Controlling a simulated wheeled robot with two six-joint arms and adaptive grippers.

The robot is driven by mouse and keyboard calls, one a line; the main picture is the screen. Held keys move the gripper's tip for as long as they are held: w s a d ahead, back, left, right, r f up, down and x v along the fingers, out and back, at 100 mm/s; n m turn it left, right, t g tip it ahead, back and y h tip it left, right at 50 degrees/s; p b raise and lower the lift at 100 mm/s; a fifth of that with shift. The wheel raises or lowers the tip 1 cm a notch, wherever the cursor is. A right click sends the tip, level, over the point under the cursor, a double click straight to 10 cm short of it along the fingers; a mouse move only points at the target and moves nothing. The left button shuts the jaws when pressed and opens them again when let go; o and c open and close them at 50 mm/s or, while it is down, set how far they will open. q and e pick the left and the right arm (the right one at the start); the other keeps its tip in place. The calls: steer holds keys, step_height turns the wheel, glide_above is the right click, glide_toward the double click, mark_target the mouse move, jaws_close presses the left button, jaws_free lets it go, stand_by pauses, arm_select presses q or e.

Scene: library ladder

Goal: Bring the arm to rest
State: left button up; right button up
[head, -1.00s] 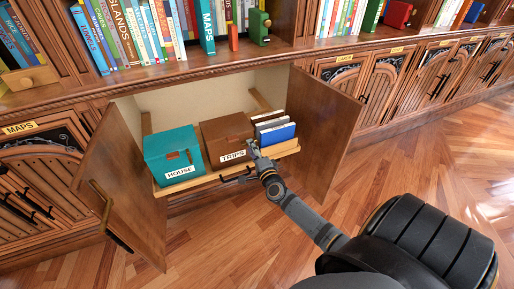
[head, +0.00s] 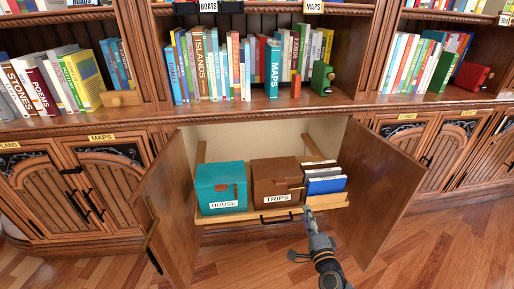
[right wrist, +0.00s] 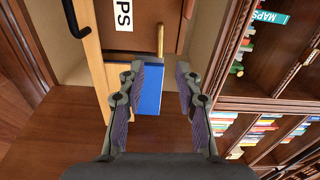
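My right gripper (head: 308,214) is at the front edge of the pulled-out tray, below the blue book (head: 326,186). In the right wrist view its two fingers (right wrist: 160,88) are spread apart, with nothing held between them. The blue book (right wrist: 147,90) shows beyond and between the fingers; I cannot tell how far off it is. My right arm comes in from the bottom of the head view. My left gripper is in neither view.
The tray (head: 245,215) holds a teal HOUSE box (head: 220,184), a brown TRIPS box (head: 275,178) and several books. Open cabinet doors stand at left (head: 168,215) and right (head: 372,190). Full bookshelves rise above. The wooden floor (head: 440,245) at right is clear.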

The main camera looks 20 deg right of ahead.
steer(key=s+a+f+n+g+y, duration=0.35)
steer(key=a+f+n, duration=0.25)
steer(key=a+n, duration=0.2)
steer(key=s+a+f+n+g+y, duration=0.35)
steer(key=a+f+n+y, duration=0.2)
steer(key=a+n, duration=0.2)
steer(key=s+d+f+n+g+h+p, duration=0.2)
steer(key=s+d+f+g+h+p, duration=0.1)
steer(key=s+f+g+p, duration=0.4)
steer(key=s+d+f+n+g+h+p, duration=0.25)
steer(key=s+p, duration=0.35)
steer(key=s, duration=0.4)
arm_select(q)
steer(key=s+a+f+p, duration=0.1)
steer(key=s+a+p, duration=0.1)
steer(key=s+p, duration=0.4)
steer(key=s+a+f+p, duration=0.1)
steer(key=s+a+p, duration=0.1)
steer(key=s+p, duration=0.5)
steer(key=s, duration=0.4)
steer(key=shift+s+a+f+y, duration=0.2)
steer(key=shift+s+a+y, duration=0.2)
arm_select(e)
steer(key=s+d, duration=0.2)
steer(key=s, duration=1.1)
steer(key=shift+s+d+r, duration=0.2)
steer(key=shift+s+d, duration=0.15)
steer(key=shift+s, duration=0.05)
